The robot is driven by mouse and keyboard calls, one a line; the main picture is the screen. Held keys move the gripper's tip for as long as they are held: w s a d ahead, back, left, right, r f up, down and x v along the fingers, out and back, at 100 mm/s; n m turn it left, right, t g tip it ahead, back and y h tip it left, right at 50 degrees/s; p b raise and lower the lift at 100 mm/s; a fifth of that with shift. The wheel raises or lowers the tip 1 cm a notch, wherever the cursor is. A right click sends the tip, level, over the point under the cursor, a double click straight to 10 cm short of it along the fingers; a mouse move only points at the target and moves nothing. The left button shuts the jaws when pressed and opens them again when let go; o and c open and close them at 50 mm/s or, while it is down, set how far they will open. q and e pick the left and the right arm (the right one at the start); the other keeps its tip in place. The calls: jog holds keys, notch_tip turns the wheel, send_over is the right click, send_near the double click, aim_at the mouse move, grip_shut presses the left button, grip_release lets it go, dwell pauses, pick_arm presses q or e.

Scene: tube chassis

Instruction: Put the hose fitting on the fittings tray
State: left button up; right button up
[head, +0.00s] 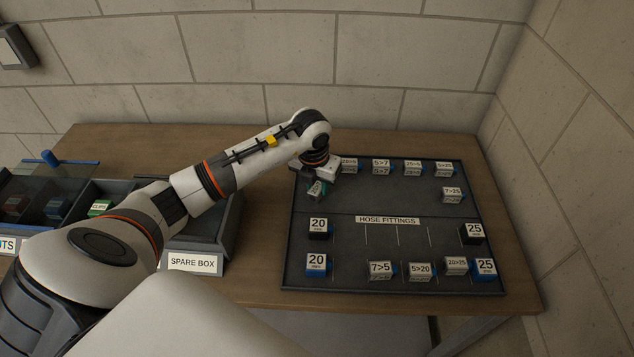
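The fittings tray (345,248) is a dark panel marked "HOSE FITTINGS" on the right of the bench. Small labelled fittings stand along its back, such as a 5>7 fitting (381,166), with a 7>25 fitting (452,195) at the right. In front are a 7>5 fitting (381,270), a 5>20 fitting (419,271) and a 20>25 fitting (456,265). My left gripper (316,190) points down over the tray's back left part. A small pale and teal piece shows at its fingers; I cannot tell whether it is held. My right gripper is not in view.
Ruled spaces below the title are bare. The spare box (228,240) and a lidded bin (30,180) stand left. Walls bound the bench behind and right.

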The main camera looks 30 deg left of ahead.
aim_at(314, 192)
pick_arm(q)
jog(key=o, duration=0.3)
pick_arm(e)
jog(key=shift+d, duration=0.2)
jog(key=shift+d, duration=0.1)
pick_arm(q)
jog(key=shift+r, duration=0.2)
notch_tip(314, 192, up, 12)
jog(key=s+b, duration=0.1)
jog(key=shift+s+d+b, duration=0.15)
jog(key=shift+s+b, duration=0.15)
jog(key=shift+s, duration=0.1)
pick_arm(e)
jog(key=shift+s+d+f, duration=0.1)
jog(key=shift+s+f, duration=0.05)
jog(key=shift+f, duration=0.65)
pick_arm(q)
jog(key=shift+f, duration=0.1)
